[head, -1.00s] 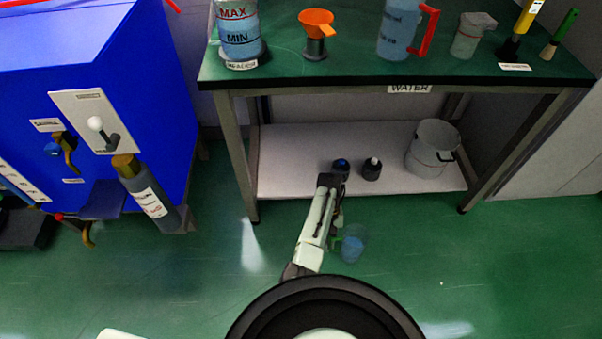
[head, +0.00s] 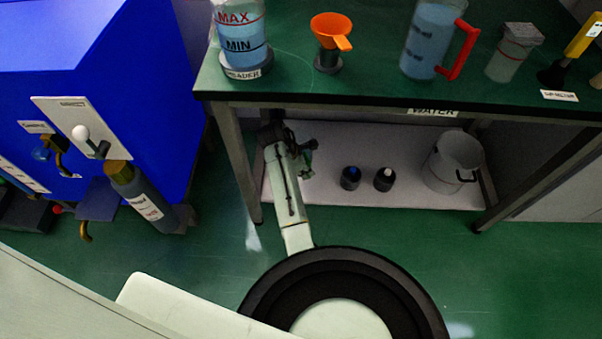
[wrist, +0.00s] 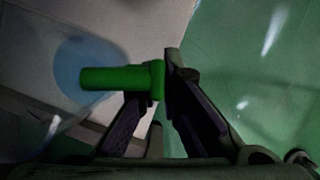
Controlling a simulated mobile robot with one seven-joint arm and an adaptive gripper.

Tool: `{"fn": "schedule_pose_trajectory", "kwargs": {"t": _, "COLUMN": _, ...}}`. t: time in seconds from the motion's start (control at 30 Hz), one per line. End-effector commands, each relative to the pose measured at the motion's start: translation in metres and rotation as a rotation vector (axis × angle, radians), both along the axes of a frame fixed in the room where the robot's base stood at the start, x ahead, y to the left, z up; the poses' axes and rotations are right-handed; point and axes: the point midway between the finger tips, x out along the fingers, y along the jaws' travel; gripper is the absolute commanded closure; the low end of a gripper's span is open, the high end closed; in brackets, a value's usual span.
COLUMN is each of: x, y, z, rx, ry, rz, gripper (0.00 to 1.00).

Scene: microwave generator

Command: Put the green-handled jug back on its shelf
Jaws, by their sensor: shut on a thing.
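The green-handled jug (wrist: 85,68) shows in the wrist view as a clear vessel with blue at its base. Its green handle (wrist: 115,78) lies between the fingers of my gripper (wrist: 156,90), which is shut on it. In the wrist view the jug is over the white lower shelf (wrist: 145,22); whether it touches is unclear. In the head view my gripper (head: 308,160) is at the left part of the lower shelf (head: 400,145), under the table. I cannot make out the jug there.
Two small dark bottles (head: 351,178) (head: 385,179) and a grey bucket (head: 452,163) stand on the lower shelf. The green tabletop (head: 385,85) overhangs it and carries a red-handled jug (head: 430,40). A blue cabinet (head: 95,60) stands left. A table leg (head: 239,165) is near my arm.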

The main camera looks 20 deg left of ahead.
Motion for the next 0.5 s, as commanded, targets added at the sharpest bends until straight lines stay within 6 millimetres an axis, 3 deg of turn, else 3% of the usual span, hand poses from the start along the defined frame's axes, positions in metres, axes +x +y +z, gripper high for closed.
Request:
{"fn": "schedule_pose_trajectory", "kwargs": {"t": 0.07, "x": 0.000, "y": 0.005, "z": -0.001, "rx": 0.000, "ry": -0.002, "rz": 0.038, "gripper": 1.00}}
{"fn": "schedule_pose_trajectory", "kwargs": {"t": 0.3, "x": -0.001, "y": 0.006, "z": -0.042, "rx": -0.001, "ry": 0.000, "rz": 0.052, "gripper": 1.00}}
{"fn": "schedule_pose_trajectory", "kwargs": {"t": 0.5, "x": 0.000, "y": 0.006, "z": -0.060, "rx": 0.001, "ry": -0.003, "rz": 0.050, "gripper": 1.00}}
